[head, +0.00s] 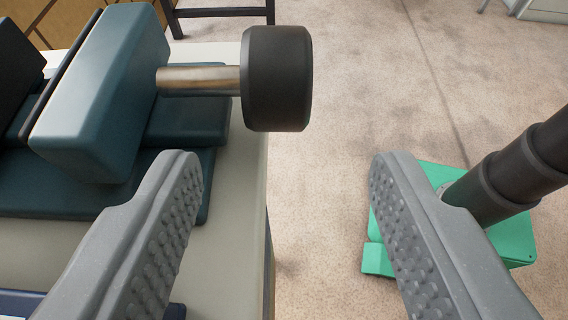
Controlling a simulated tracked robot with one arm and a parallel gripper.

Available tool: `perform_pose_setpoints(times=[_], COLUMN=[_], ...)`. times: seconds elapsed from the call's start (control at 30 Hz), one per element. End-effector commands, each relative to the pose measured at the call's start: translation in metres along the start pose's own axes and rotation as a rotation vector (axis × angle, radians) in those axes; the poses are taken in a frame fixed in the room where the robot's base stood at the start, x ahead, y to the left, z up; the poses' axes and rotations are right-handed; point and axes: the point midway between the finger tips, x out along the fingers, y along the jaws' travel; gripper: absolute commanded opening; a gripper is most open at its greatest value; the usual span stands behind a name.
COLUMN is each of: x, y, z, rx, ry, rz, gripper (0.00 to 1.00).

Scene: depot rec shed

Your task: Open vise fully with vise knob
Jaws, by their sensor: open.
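A teal vise (102,92) sits on a pale bench top at the left of the head view. A metal rod sticks out of its right side and ends in a black cylindrical vise knob (278,79), which reaches past the bench's edge. My gripper (283,160) is open and empty, with its two grey textured fingers spread wide. The knob appears above the gap between the fingertips, nearer the left one, and neither finger appears to touch it. The vise's far left side is cut off by the frame, so I cannot tell how wide its jaws stand.
The pale bench (236,205) ends just right of the vise. Beige floor (370,70) lies open beyond it. A dark-legged piece of furniture (222,12) stands at the top, and a pale cabinet (543,10) at the top right. A blue object is partly visible at lower left.

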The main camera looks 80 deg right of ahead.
Motion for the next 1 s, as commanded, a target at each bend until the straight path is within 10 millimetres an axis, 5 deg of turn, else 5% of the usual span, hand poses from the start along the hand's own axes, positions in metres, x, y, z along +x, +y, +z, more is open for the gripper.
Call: perform_pose_setpoints(times=[0.23,0.57,1.0], x=[0.004,0.013,0.055], y=[-0.012,-0.054,-0.042], z=[-0.01,-0.057,-0.063], rx=[-0.055,-0.26,-0.298], ry=[-0.063,-0.321,-0.783], rz=[0.003,-0.06,0.047], gripper=[0.5,0.5,0.5])
